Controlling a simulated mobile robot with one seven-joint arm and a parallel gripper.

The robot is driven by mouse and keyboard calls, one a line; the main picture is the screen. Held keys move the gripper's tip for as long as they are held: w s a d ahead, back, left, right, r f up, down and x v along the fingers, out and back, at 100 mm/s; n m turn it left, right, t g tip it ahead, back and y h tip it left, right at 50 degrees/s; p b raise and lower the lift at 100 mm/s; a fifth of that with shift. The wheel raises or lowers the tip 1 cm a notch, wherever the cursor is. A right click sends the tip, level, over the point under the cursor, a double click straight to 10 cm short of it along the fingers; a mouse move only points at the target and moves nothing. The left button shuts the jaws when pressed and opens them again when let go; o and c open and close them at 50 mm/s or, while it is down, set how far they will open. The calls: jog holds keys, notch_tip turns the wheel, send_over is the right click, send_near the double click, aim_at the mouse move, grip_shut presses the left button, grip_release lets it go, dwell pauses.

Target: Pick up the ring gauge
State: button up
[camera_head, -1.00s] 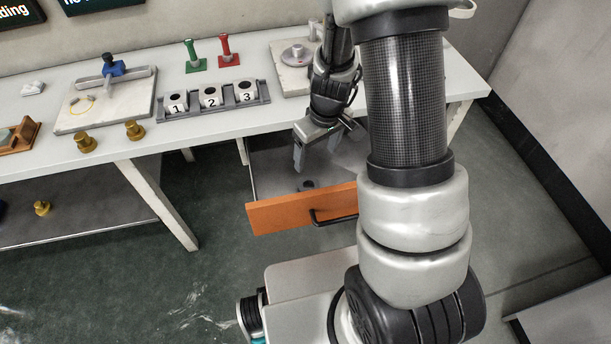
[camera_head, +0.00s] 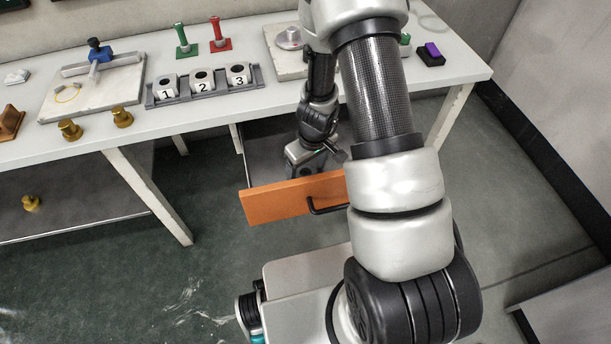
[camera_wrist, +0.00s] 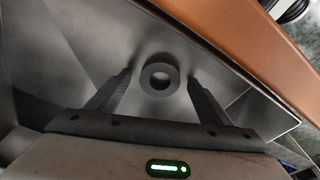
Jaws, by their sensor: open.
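The ring gauge (camera_wrist: 160,68) is a dark grey ring with a round hole, lying in the open drawer (camera_head: 292,199) with the orange front. In the wrist view it sits between the tips of my gripper (camera_wrist: 158,80), a finger on each side with a gap showing at both. My gripper is open and holds nothing. In the head view my gripper (camera_head: 305,170) is down inside the drawer, behind its front panel. There the ring is mostly hidden by the gripper and hard to make out.
The drawer's orange front and side walls stand close around my gripper. On the bench (camera_head: 225,112) above are a rack with numbered white blocks (camera_head: 203,82), a green gauge (camera_head: 183,40), a red gauge (camera_head: 219,35) and brass pieces (camera_head: 70,130). A purple-topped block (camera_head: 432,54) lies at the right.

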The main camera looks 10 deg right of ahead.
jog(key=shift+f, duration=0.15)
jog(key=c, duration=1.2)
